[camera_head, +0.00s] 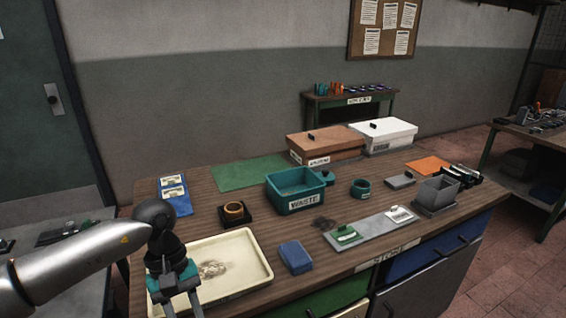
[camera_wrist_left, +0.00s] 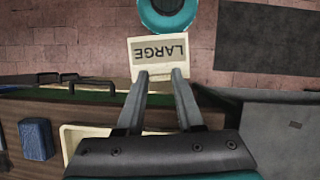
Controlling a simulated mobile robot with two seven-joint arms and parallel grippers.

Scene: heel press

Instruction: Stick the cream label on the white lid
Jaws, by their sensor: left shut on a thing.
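The cream label (camera_wrist_left: 158,58), printed LARGE, is between the fingertips of my left gripper (camera_wrist_left: 161,77) in the left wrist view. The gripper is shut on its edge and the label sticks out beyond the tips. In the head view my left gripper (camera_head: 182,308) is at the bottom left, by the cream tray, and the label is out of frame. The white lid (camera_head: 385,130) with a black knob tops a box at the back right of the bench, far from the gripper. My right gripper is not in view.
A terracotta lidded box (camera_head: 325,142) stands left of the white one. A teal WASTE bin (camera_head: 300,203), a blue block (camera_head: 295,257), a grey plate with tags (camera_head: 375,229) and a grey open box (camera_head: 437,191) are in between. The cream tray (camera_head: 247,246) is near my gripper.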

